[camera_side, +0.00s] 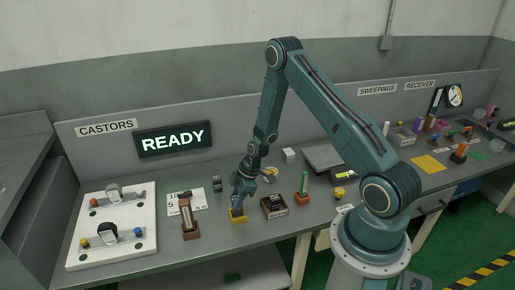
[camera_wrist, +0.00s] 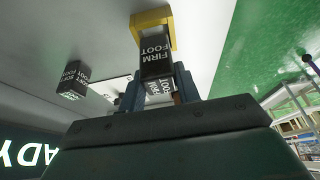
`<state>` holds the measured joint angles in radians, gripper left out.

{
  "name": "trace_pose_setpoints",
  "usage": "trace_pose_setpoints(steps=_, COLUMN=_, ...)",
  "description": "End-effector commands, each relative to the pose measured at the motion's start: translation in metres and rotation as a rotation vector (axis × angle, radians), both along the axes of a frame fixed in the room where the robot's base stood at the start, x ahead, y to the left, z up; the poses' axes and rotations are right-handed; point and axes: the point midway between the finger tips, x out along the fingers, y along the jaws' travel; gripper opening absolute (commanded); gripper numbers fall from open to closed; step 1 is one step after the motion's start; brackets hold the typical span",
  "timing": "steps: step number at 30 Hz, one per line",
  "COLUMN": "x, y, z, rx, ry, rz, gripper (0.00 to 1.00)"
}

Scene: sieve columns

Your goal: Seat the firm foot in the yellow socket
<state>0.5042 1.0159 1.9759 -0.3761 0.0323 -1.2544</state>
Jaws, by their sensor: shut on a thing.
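My gripper (camera_wrist: 158,88) is shut on the firm foot (camera_wrist: 156,58), a dark block with white lettering reading FIRM FOOT. A second light label shows between the fingers and is partly hidden. The yellow socket (camera_wrist: 136,24) frames the far end of the foot in the wrist view. In the side view my gripper (camera_side: 238,203) points down over the yellow socket (camera_side: 237,219) on the grey bench. The foot is hard to make out there. The two overlap in view, and I cannot tell how deep the foot sits in the socket.
Another dark lettered block (camera_side: 217,184) stands behind left; it also shows in the wrist view (camera_wrist: 74,80). A brown holder (camera_side: 188,218) stands left, and a dark tray (camera_side: 274,207) close right. A white board (camera_side: 112,226) with castors lies far left. A READY sign (camera_side: 173,139) hangs behind.

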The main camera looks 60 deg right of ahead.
Motion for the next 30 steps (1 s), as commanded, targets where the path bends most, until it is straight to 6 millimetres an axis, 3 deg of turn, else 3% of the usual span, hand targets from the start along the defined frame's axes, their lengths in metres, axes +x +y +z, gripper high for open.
trace_pose_setpoints(steps=12, x=-0.001, y=0.0, z=-0.034, rx=0.001, ry=0.001, rz=0.001, gripper=0.09)
trace_pose_setpoints(steps=28, x=0.0, y=0.0, z=-0.041, rx=0.001, ry=0.001, rz=0.0, gripper=0.09)
trace_pose_setpoints(steps=29, x=0.0, y=0.0, z=-0.04, rx=0.001, ry=0.001, rz=0.0, gripper=0.38)
trace_pose_setpoints(steps=30, x=0.0, y=0.0, z=-0.04, rx=0.001, ry=0.001, rz=0.0, gripper=0.46)
